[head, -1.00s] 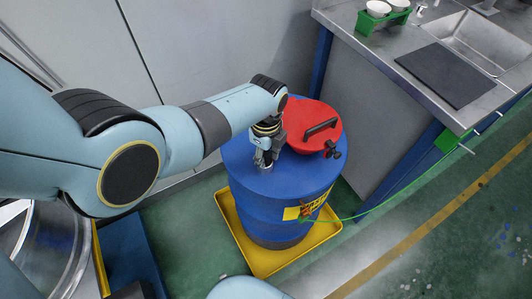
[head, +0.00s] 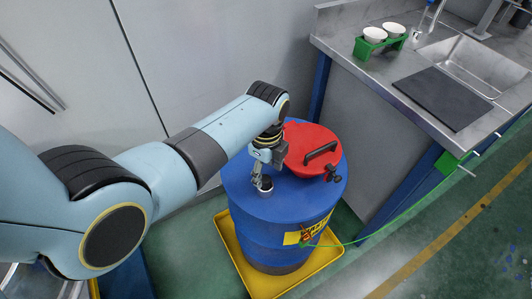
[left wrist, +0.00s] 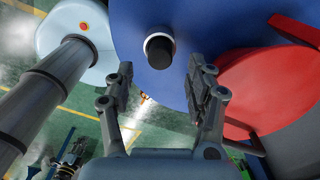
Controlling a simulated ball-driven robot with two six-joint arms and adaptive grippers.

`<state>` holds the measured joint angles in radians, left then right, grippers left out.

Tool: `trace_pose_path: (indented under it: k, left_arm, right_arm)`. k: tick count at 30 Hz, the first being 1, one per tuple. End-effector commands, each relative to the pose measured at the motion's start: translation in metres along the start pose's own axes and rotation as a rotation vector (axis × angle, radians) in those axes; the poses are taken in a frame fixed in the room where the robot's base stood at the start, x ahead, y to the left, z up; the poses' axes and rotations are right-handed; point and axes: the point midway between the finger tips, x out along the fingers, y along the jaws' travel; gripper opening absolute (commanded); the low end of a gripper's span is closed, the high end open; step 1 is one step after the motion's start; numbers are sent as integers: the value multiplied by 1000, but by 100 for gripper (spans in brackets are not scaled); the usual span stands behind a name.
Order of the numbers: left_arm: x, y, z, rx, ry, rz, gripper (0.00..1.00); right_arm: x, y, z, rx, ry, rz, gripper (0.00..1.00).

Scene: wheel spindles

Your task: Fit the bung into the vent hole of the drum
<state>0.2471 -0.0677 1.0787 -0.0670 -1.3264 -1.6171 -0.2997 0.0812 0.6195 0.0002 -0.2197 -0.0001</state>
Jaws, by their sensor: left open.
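The blue drum (head: 240,180) stands upright with its flat top facing up. The dark bung (left wrist: 159,50) shows upright on the drum top, with a pale ring around its lower part; how deep it sits in the vent hole I cannot tell. The bung also shows in the head view (head: 267,184). My left gripper (left wrist: 161,72) is open and empty, its two fingers to either side of the bung's line and apart from it. In the head view my left gripper (head: 262,175) hangs just over the bung. My right gripper is not seen.
A red lid (head: 304,165) with a black handle covers part of the drum top, close beside my gripper. The drum stands in a yellow tray (head: 240,262). A steel sink bench (head: 385,70) stands at the right, and a grey wall is behind.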

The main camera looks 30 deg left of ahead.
Motion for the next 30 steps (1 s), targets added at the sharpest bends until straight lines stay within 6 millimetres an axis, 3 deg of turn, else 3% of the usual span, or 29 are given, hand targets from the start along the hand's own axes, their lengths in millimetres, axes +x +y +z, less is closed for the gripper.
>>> trace_pose_path:
  k: [6, 12, 30]
  left_arm:
    - [-46, 0, 0, 0, 1, -2, 55]
    - [-70, 0, 0, 1, 0, -1, 55]
    - [-73, 0, 0, 0, 0, 1, 55]
  right_arm:
    - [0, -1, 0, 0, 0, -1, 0]
    - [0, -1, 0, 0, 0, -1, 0]
    - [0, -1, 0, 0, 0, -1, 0]
